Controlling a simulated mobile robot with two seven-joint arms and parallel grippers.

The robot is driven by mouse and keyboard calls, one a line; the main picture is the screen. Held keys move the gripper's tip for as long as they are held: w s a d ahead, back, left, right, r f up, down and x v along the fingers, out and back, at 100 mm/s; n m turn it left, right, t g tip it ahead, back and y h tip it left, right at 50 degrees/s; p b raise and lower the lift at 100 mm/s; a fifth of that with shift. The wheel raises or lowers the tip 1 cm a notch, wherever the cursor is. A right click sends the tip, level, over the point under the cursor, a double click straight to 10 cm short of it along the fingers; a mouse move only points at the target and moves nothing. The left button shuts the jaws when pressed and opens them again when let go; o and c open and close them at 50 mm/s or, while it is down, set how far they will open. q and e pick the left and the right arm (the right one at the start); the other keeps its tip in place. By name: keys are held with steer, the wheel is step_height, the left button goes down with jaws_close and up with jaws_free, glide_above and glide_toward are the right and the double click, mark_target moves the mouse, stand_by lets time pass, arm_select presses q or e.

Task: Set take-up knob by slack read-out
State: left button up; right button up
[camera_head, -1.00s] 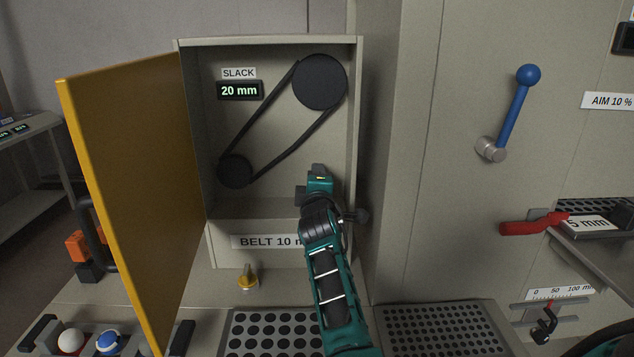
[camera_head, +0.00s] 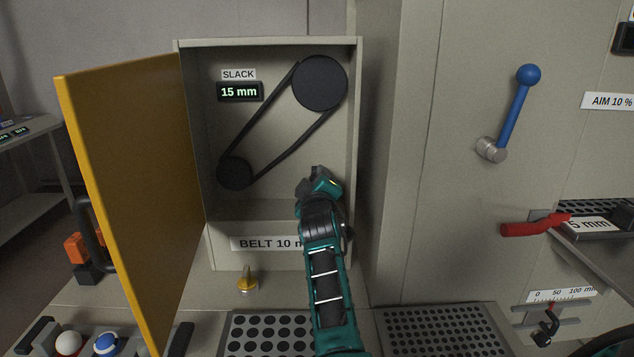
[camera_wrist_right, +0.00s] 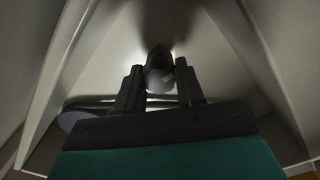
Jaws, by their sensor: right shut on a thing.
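The slack read-out (camera_head: 240,92) on the back wall of the open belt cabinet shows "15 mm". A dark belt (camera_head: 262,118) runs between a large pulley (camera_head: 320,84) at upper right and a small pulley (camera_head: 235,173) at lower left. My right gripper (camera_wrist_right: 160,84) is inside the cabinet's lower right part. In the right wrist view its two dark fingers are closed on the take-up knob (camera_wrist_right: 158,79), a dark round piece with a light mark. In the head view my wrist hides the knob. My left gripper is out of view.
A yellow door (camera_head: 135,200) stands open at the cabinet's left. A label (camera_head: 262,243) below reads "BELT 10 m", partly covered by my arm. A blue lever (camera_head: 518,110) and red handle (camera_head: 533,226) are on the right.

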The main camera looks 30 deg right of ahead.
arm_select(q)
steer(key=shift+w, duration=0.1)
arm_select(e)
steer(key=o, duration=1)
steer(key=shift+o, duration=0.2)
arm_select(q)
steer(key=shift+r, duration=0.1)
